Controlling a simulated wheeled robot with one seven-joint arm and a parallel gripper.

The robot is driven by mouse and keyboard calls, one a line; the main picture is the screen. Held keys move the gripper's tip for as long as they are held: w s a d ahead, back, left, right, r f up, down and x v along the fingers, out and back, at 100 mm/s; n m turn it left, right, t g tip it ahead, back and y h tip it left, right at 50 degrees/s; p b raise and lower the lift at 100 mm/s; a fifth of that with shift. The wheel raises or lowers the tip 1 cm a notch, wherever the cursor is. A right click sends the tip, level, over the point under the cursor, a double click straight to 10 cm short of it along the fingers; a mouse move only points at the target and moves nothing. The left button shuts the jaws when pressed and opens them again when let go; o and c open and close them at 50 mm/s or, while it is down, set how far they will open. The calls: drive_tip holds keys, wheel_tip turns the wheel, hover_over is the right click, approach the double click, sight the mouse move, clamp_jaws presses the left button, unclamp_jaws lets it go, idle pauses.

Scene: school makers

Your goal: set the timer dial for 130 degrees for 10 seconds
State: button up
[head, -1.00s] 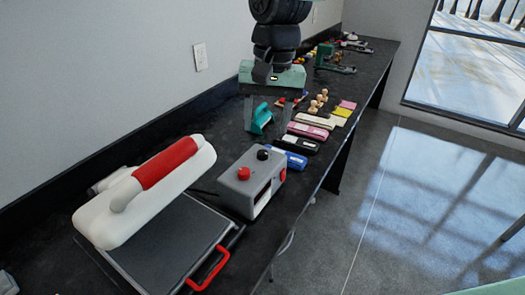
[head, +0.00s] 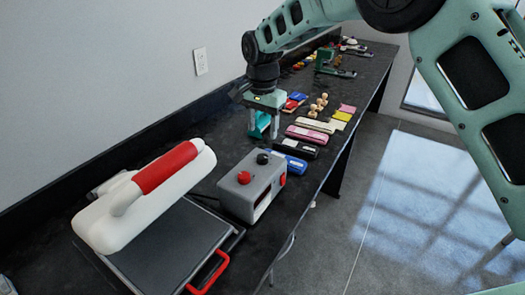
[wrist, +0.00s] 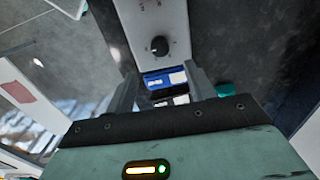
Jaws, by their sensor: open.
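A grey control box (head: 236,198) stands on the black bench, with a red knob (head: 244,178) and a black knob (head: 263,158) on top. In the wrist view the black knob (wrist: 159,46) sits on the grey panel with small printed marks around it, too small to read. Which knob is the timer dial I cannot tell in the head view. My gripper (head: 263,132) points down behind the box, open and empty. In the wrist view my gripper (wrist: 160,78) has the black knob ahead of its fingertips, between them sideways and not touched.
A white heat press with a red handle (head: 167,168) stands left of the box. A blue case (head: 288,161), a black case (head: 300,148) and a pink case (head: 308,134) lie behind it. A teal object (head: 261,122) is partly hidden by my gripper.

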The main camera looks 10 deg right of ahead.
sight(262, 156)
wheel_tip(262, 156, down, 10)
drive_tip(key=shift+r+p, duration=0.25)
drive_tip(key=shift+p, duration=0.55)
drive_tip(key=c, duration=1)
